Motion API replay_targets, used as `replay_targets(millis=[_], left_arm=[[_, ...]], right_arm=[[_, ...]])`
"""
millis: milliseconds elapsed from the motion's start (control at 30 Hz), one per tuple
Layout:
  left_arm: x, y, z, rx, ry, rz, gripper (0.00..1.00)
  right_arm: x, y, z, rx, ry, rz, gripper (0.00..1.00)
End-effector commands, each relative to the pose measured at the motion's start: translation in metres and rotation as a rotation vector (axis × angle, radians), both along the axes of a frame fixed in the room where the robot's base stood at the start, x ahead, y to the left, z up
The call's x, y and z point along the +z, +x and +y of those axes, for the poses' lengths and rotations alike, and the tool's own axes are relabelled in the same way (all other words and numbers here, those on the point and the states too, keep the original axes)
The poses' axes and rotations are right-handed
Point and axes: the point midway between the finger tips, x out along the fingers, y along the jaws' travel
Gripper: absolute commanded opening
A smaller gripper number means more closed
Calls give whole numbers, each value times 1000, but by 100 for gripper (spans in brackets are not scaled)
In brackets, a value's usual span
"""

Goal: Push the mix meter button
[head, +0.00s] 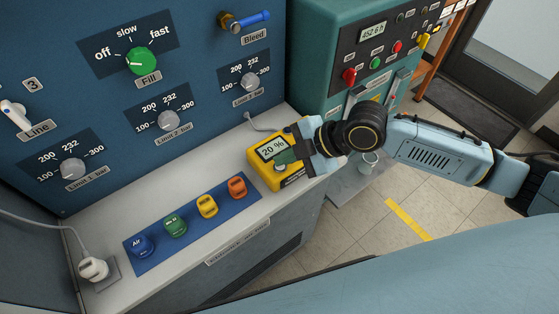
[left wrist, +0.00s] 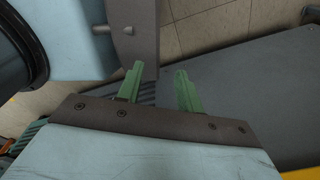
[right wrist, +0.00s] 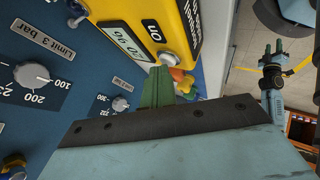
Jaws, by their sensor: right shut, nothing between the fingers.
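The yellow mix meter (head: 264,172) stands on the bench's right end, its display reading "20 %" in the head view. It also fills the upper middle of the right wrist view (right wrist: 184,14), turned around, with a round silver button (right wrist: 170,57) on its face. My right gripper (head: 284,163) is shut and empty over the meter. In the right wrist view its green fingertips (right wrist: 160,69) are right by the button; I cannot tell whether they touch it. My left gripper (left wrist: 160,75) is open and empty, away from the bench; the head view does not show it.
Blue, green, yellow and orange knobs (head: 237,187) stand on a blue strip left of the meter. The blue panel (head: 205,60) with dials rises behind. A green cabinet (head: 320,50) stands right of the bench. A cable lies behind the meter.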

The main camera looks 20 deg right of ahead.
Motion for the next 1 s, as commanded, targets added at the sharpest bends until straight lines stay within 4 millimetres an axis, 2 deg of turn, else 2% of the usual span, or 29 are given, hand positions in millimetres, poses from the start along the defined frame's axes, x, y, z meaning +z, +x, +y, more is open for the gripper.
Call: replay_targets(millis=[133,633,1000], left_arm=[[9,0,0,0,0,0,36],[8,2,-1,3,-2,-4,36],[50,4,-26,13,-34,-9,36]], right_arm=[[6,0,-1,0,-2,1,0],[6,0,0,0,-1,1,0],[47,0,0,0,-1,1,0]])
